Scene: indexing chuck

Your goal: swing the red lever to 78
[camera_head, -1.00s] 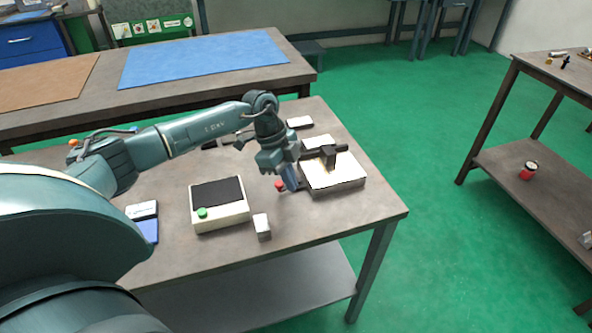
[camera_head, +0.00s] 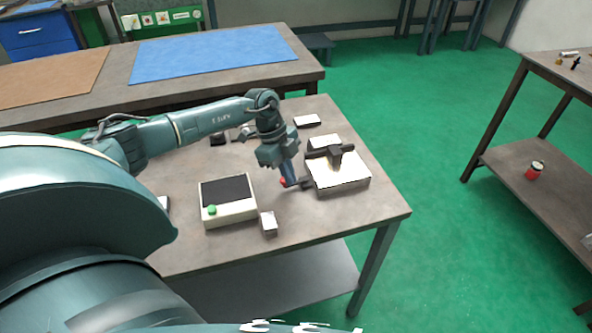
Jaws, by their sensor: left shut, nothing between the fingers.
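The indexing chuck (camera_head: 345,177) is a pale block with dark parts on top, standing on the right half of the table. The red lever knob (camera_head: 283,182) shows at its left side, on a dark arm (camera_head: 304,183) that reaches out from the block. My left gripper (camera_head: 289,183) points down right at the red knob, with its blue-grey fingers shut. The fingers partly cover the knob; I cannot tell whether they touch it. Any scale marks are too small to read. My right gripper is not in view.
A cream box with a dark top and green button (camera_head: 229,211) stands left of the chuck. A small pale block (camera_head: 268,224) is in front. A small white-topped box (camera_head: 307,120) lies behind. The table (camera_head: 330,220) is clear at the front right.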

